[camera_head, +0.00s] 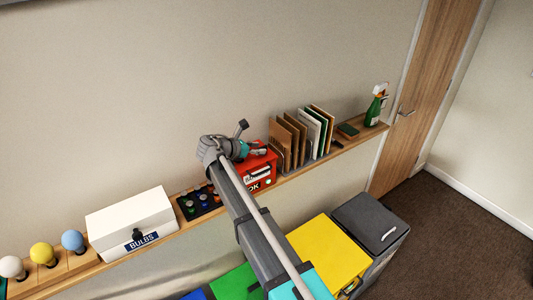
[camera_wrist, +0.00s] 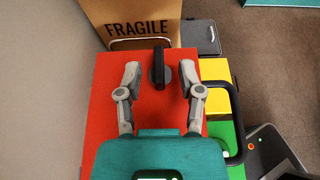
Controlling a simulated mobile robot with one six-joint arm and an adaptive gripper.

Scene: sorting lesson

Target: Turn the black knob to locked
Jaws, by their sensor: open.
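The black knob (camera_wrist: 158,69) stands on a red box (camera_wrist: 105,88) in the wrist view. Its bar runs up and down in that picture. My gripper (camera_wrist: 160,72) is open, with one finger on each side of the knob and a visible gap to both. In the head view the red box (camera_head: 268,180) sits on the shelf, with partly hidden lettering on its front. My gripper (camera_head: 256,151) is over it there, and the knob cannot be made out. I cannot read a locked mark in either view.
On the shelf (camera_head: 330,153) are upright folders (camera_head: 312,130), a dark tray of small knobs (camera_head: 186,210) and a white BULBS box (camera_head: 120,216). Coloured bins (camera_head: 328,248) stand below.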

